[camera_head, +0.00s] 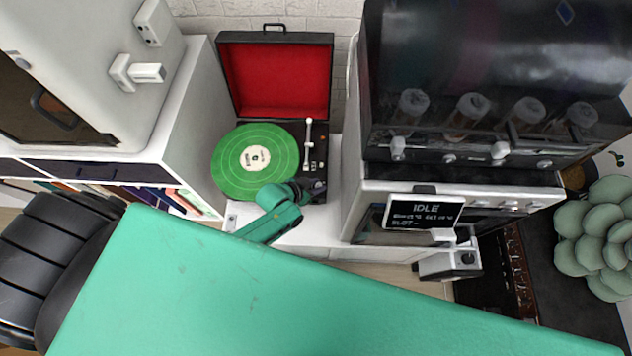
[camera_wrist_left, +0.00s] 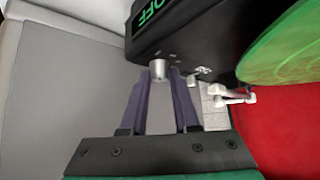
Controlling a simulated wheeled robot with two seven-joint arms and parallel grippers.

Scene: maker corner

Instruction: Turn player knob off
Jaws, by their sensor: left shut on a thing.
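The record player (camera_head: 316,165) stands on a white surface, with its red-lined lid (camera_head: 273,80) open and a green record (camera_head: 255,160) on it. In the left wrist view, a small silver knob (camera_wrist_left: 158,70) sticks out of the player's black body (camera_wrist_left: 185,35). A display on the body reads "OFF" (camera_wrist_left: 155,12) in green. My left gripper (camera_wrist_left: 166,78) has its two fingers on either side of the knob and is shut on it. In the head view, my left gripper (camera_head: 312,191) is at the player's front right corner; the knob is hidden there. My right gripper is not in view.
A white tonearm (camera_head: 308,142) stands beside the record. To the right is a dark-hooded machine (camera_head: 480,60) with an "IDLE" screen (camera_head: 424,211). A white cabinet with books (camera_head: 185,203) is at left, and a black chair (camera_head: 50,250) stands in front of it.

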